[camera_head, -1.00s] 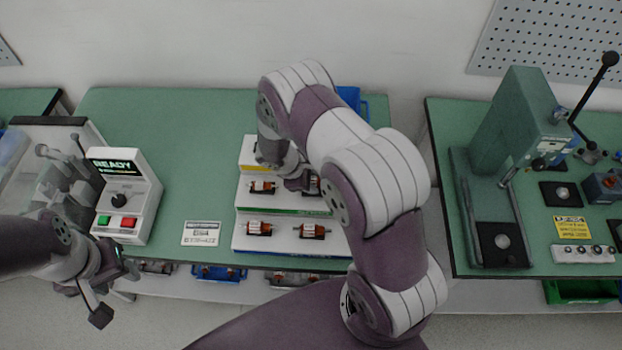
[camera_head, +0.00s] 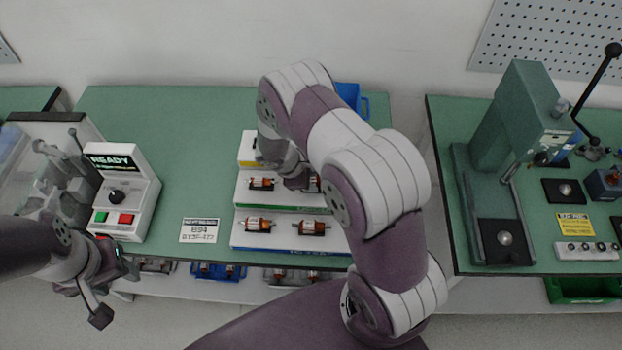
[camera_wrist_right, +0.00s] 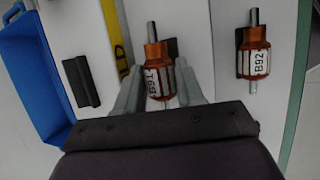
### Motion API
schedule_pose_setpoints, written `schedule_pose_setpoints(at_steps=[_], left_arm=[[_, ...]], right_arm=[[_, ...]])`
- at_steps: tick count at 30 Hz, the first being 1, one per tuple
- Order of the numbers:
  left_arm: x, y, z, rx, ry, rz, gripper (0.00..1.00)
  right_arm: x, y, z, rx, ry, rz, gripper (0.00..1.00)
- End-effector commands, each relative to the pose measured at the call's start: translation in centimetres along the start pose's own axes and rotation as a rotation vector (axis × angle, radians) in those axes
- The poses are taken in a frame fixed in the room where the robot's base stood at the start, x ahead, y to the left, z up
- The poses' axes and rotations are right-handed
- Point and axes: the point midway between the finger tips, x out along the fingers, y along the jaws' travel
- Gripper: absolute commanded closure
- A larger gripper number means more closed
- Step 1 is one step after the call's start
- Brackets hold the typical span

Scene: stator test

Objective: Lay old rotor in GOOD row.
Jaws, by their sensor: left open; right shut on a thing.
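A stepped white rack (camera_head: 240,205) has a yellow-edged top row, a green-edged middle row and a blue-edged bottom row. My right gripper (camera_head: 297,183) is over the middle row, partly hidden by its arm. In the right wrist view its fingers (camera_wrist_right: 160,92) are shut on a copper-and-steel rotor (camera_wrist_right: 158,54) with a white label, at the middle row; I cannot tell whether it touches the cradle. Another rotor (camera_head: 261,183) lies left in the middle row. Two rotors (camera_head: 257,224) lie in the bottom row; one reads B92 (camera_wrist_right: 255,62). My left gripper (camera_head: 115,292) is open and empty at the lower left.
An empty black cradle (camera_wrist_right: 82,82) shows in the top row, beside a blue bin (camera_wrist_right: 28,75). A READY control box (camera_head: 125,195) and a printed card (camera_head: 199,230) stand left of the rack. A green press (camera_head: 520,120) stands on the right table.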

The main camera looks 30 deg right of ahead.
Motion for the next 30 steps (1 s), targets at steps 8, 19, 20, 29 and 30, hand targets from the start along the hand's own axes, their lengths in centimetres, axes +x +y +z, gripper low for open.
schedule_pose_setpoints(at_steps=[8, 19, 20, 29, 30], left_arm=[[0.8, 0.0, 0.1, 0.0, 0.0, 0.0, 0.5], [0.9, 0.0, 0.1, 0.0, 0.0, 0.0, 0.5], [0.9, 0.0, 0.1, 0.0, 0.0, 0.0, 0.5], [1.5, 0.0, 0.2, 0.0, 0.0, 0.0, 0.5], [1.7, 0.0, 0.2, 0.0, 0.0, 0.0, 0.5]], right_arm=[[1.3, -1.3, -0.2, -0.008, -0.003, -0.02, 1.0], [1.3, -1.4, -0.2, -0.007, -0.004, -0.022, 0.38], [1.4, -1.4, -0.2, -0.007, -0.004, -0.022, 0.38], [-2.1, -1.1, -0.2, -0.004, 0.0, -0.009, 0.33], [-3.3, -1.0, -0.3, -0.002, 0.002, -0.005, 0.33]])
